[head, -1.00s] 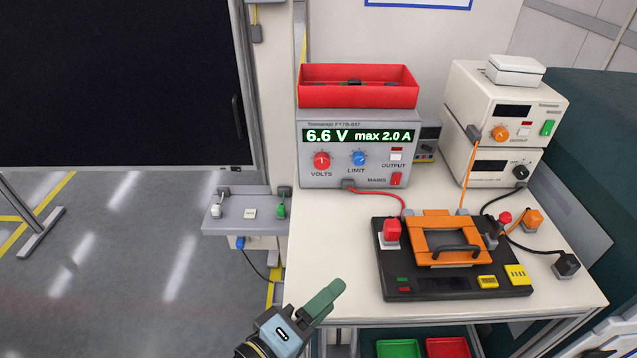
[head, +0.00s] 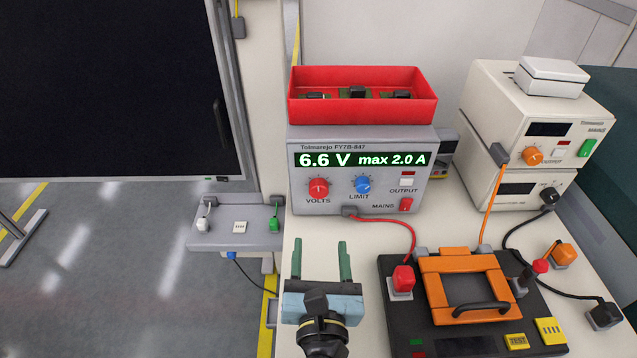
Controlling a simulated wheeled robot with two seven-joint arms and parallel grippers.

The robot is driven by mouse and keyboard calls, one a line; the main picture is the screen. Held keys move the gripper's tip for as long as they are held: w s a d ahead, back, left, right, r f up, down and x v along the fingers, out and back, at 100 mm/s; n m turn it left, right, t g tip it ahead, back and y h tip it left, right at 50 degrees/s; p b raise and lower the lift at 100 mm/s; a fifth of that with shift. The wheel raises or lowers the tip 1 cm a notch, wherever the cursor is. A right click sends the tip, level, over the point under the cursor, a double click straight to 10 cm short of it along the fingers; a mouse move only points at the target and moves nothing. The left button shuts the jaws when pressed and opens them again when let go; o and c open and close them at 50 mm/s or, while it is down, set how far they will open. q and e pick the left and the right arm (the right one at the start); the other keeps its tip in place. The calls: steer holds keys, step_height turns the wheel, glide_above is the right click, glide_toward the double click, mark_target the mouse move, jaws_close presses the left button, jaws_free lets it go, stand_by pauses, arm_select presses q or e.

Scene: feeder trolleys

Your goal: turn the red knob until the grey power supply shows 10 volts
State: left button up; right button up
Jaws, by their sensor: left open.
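The grey power supply (head: 300,203) stands at the back of the white bench. Its green display (head: 362,160) reads 6.6 V, max 2.0 A. The red knob (head: 318,188), labelled VOLTS, is on its front at the left, beside the blue LIMIT knob (head: 362,185). My left gripper (head: 320,245) is open and empty, with its two green fingers pointing toward the supply. It is in front of and below the red knob, apart from it. My right gripper is not in view.
A red tray (head: 362,109) with small parts sits on the supply. A black test fixture with an orange frame (head: 430,290) lies at the front right, joined by a red cable (head: 410,228). Cream supplies (head: 500,110) stand right. The bench left of the fixture is clear.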

arm_select(q)
glide_toward(319, 194)
steer(key=w, duration=0.7)
steer(key=shift+w+b, duration=0.3)
steer(key=shift+w, duration=0.45)
steer(key=c, duration=1)
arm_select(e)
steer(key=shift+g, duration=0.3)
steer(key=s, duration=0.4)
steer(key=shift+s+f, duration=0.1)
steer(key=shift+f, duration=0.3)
